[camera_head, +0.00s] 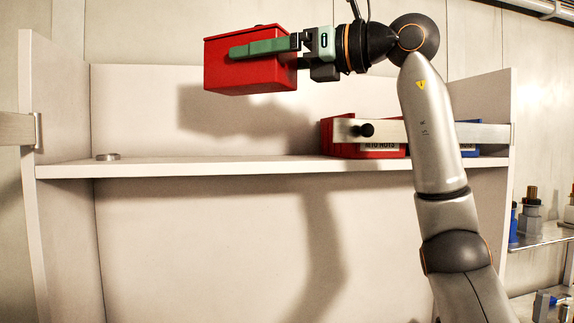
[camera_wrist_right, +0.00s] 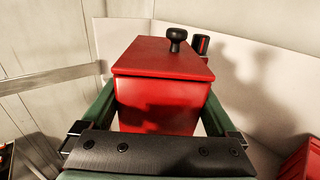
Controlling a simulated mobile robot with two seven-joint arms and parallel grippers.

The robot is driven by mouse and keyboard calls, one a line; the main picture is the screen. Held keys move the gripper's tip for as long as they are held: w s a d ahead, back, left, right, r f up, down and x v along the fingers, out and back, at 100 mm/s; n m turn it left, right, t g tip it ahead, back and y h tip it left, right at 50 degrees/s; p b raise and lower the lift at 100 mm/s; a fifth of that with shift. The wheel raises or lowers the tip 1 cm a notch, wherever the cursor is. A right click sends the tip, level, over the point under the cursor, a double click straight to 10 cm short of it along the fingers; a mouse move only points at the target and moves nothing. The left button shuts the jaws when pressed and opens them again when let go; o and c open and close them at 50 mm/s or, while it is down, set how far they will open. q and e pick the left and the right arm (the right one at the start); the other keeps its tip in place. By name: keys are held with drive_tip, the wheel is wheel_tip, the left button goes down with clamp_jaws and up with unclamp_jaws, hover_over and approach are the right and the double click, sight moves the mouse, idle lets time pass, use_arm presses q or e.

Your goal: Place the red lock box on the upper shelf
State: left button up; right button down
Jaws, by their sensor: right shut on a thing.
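The red lock box (camera_head: 232,73) is held in the air above the left-middle part of the white upper shelf (camera_head: 220,168), apart from it. My right gripper (camera_head: 262,48) has its green fingers along the box's sides and is shut on it. In the right wrist view the box (camera_wrist_right: 160,105) sits between both fingers (camera_wrist_right: 160,110), with a black knob on its lid. Its far side is hidden there. My left gripper is not in view.
A labelled red bin (camera_head: 375,151) and a blue bin (camera_head: 468,136) stand on the shelf's right part. A metal bar with a black knob (camera_head: 364,129) crosses before them. A small round metal piece (camera_head: 107,157) lies at left. The shelf's middle is clear.

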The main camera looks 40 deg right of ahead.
drive_tip(key=s+d+r+h, duration=0.1)
drive_tip(key=d+r+m, duration=0.1)
drive_tip(key=shift+s+d+r+t+h, duration=0.1)
drive_tip(key=shift+s+d+t+h, duration=0.2)
drive_tip(key=shift+s+d+h, duration=0.1)
drive_tip(key=w+f, duration=0.2)
drive_tip(key=w, duration=0.2)
drive_tip(key=w+a+f, duration=0.1)
drive_tip(key=w+f, duration=0.2)
drive_tip(key=w, duration=0.1)
drive_tip(key=w+f+b, duration=0.1)
drive_tip(key=w+f, duration=0.2)
drive_tip(key=w, duration=0.1)
drive_tip(key=shift+w+a+f, duration=0.15)
drive_tip(key=shift+w, duration=0.15)
drive_tip(key=shift+w+a+f, duration=0.15)
drive_tip(key=shift+w+f, duration=0.3)
drive_tip(key=shift+f, duration=0.1)
drive_tip(key=f+b, duration=0.1)
drive_tip(key=f, duration=0.2)
drive_tip(key=shift+w+f, duration=0.2)
